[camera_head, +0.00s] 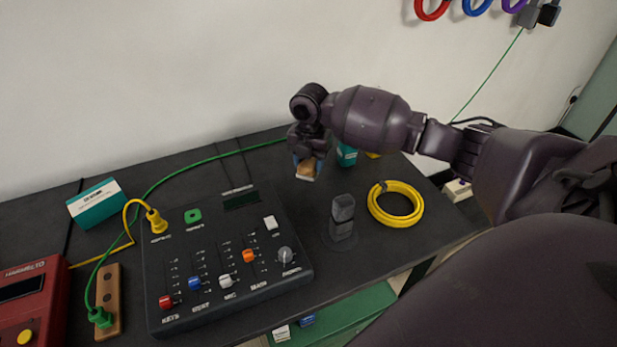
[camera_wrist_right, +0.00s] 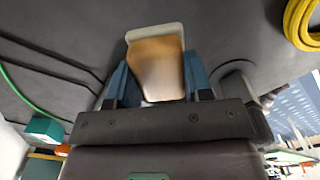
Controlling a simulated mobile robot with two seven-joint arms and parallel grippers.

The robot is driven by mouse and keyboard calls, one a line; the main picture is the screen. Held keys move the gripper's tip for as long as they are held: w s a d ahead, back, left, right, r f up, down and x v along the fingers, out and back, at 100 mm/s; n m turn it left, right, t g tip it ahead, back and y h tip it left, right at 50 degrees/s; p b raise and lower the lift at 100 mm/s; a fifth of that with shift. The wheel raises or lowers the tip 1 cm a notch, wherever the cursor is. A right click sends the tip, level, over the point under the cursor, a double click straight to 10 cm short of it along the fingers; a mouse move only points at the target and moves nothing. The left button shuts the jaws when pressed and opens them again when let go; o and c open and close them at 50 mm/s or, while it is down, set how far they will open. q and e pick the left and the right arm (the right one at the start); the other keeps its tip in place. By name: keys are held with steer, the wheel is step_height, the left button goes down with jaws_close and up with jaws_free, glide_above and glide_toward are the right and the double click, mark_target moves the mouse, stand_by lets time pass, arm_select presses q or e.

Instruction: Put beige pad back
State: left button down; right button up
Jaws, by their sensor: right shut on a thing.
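The beige pad (camera_head: 306,171) is held in my right gripper (camera_head: 307,160), above the dark table behind the mixer panel. In the right wrist view the pad (camera_wrist_right: 157,66) has a pale rim and a tan face, and sits between the two blue fingers (camera_wrist_right: 157,84). The black mixer panel (camera_head: 215,270) lies on the table, lower left of the gripper. My left gripper is not in view.
A dark upright block (camera_head: 342,214) on a round base stands right of the panel, near a yellow cable coil (camera_head: 395,203). A teal box (camera_head: 346,154) is partly behind my right gripper. Another teal box (camera_head: 95,203), cables and a red device (camera_head: 35,300) are at left.

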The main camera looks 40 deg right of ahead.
mark_target(310, 187)
step_height(310, 187, down, 6)
steer(key=shift+r+b, duration=0.25)
steer(key=shift+b, duration=0.35)
steer(key=shift+f, duration=0.1)
steer(key=o, duration=0.8)
steer(key=shift+o, duration=0.5)
step_height(310, 187, up, 11)
steer(key=shift+f+p, duration=0.2)
steer(key=shift+p, duration=1)
steer(key=shift+r, duration=0.8)
